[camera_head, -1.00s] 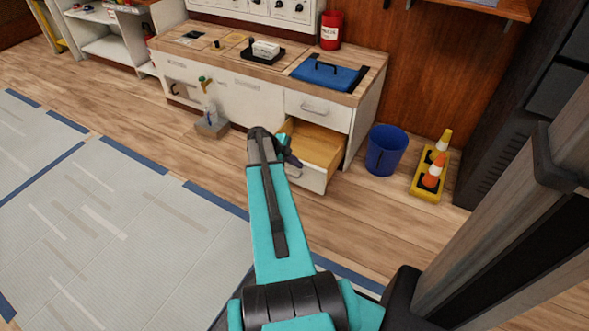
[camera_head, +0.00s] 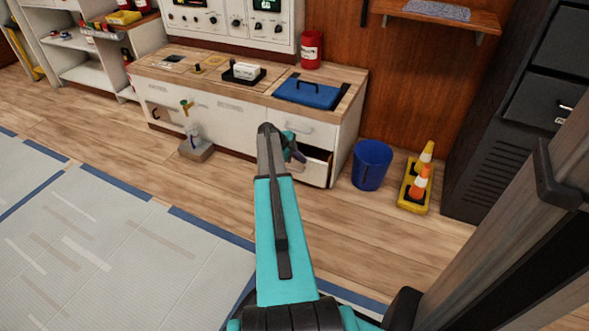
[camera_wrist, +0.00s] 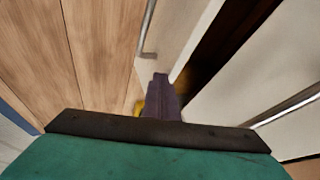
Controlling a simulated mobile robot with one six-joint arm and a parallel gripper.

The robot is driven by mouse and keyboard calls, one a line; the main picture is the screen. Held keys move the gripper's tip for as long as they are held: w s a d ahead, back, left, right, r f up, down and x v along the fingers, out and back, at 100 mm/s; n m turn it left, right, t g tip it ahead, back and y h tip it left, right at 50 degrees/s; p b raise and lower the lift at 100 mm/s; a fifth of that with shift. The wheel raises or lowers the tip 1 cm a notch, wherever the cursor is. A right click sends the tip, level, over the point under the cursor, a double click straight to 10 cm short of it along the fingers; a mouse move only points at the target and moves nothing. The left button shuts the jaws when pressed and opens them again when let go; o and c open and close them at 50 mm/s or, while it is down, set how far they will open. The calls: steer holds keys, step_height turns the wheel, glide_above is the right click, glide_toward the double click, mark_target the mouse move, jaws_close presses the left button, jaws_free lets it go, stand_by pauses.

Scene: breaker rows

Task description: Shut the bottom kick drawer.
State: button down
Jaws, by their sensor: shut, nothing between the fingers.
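The bottom kick drawer (camera_head: 315,173) is at the lower right of the white bench and stands slightly out, with a dark gap above its front. In the wrist view its white front (camera_wrist: 186,28) and bar handle (camera_wrist: 147,30) show, beside the dark opening. My gripper (camera_head: 297,158) is shut and empty, at the left part of the drawer's front. In the wrist view the shut fingers (camera_wrist: 161,84) lie close to the front's top edge; I cannot tell if they touch it. The left part of the drawer is hidden behind my arm.
A closed upper drawer (camera_head: 305,129) sits above it; its handle (camera_wrist: 285,108) shows in the wrist view. A blue bin (camera_head: 371,166) and a yellow tray with cones (camera_head: 415,190) stand to the right. A small pump-like object (camera_head: 194,145) stands on the floor left. The front floor is clear.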

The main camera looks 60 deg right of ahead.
steer(key=shift+w+d, duration=0.2)
steer(key=shift+d, duration=1.75)
steer(key=shift+a, duration=0.15)
steer(key=a+b, duration=0.1)
steer(key=a, duration=0.2)
steer(key=shift+s+a, duration=0.15)
steer(key=shift+a, duration=0.25)
steer(key=p+v, duration=0.3)
steer(key=v, duration=0.7)
